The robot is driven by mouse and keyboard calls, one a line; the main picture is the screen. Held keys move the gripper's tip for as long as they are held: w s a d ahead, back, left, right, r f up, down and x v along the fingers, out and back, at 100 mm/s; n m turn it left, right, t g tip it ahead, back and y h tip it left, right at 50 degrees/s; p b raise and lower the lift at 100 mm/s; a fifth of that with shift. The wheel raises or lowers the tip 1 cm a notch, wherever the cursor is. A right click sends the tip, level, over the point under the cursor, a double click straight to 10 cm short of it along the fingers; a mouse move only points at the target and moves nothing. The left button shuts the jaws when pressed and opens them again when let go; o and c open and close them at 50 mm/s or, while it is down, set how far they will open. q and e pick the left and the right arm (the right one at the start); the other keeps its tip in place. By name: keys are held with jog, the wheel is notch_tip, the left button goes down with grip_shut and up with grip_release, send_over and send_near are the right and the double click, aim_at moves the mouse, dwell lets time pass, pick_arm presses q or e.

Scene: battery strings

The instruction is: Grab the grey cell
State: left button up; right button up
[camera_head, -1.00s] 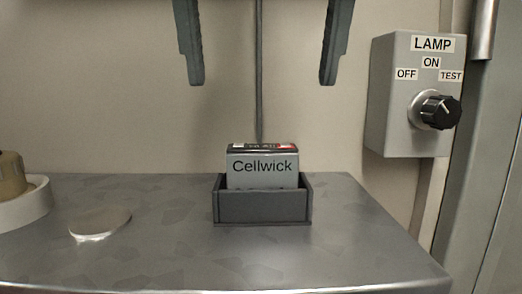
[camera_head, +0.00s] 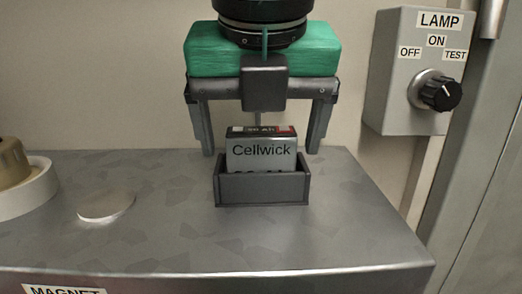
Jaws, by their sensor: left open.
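The grey cell (camera_head: 262,154), labelled "Cellwick", stands upright in a small dark grey open-topped holder (camera_head: 262,190) on the metal surface. Its dark top has a white and a red patch. My left gripper (camera_head: 261,150), with a green body, reaches down over the cell. Its two fingers are spread wide, one to the left and one to the right of the cell, with clear gaps in the picture. Nothing is held. The cell's lower part is hidden by the holder's front wall. My right gripper does not show.
A lamp switch box (camera_head: 417,72) with a black knob hangs on the wall at right. A white ring with a tan object (camera_head: 14,165) stands at left. A flat pale disc (camera_head: 106,206) lies nearby. The metal surface (camera_head: 340,225) right of the holder is clear.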

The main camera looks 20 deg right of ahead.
pick_arm(q)
jog(key=shift+r, duration=0.1)
jog(key=c, duration=1.2)
jog(key=shift+c, duration=0.2)
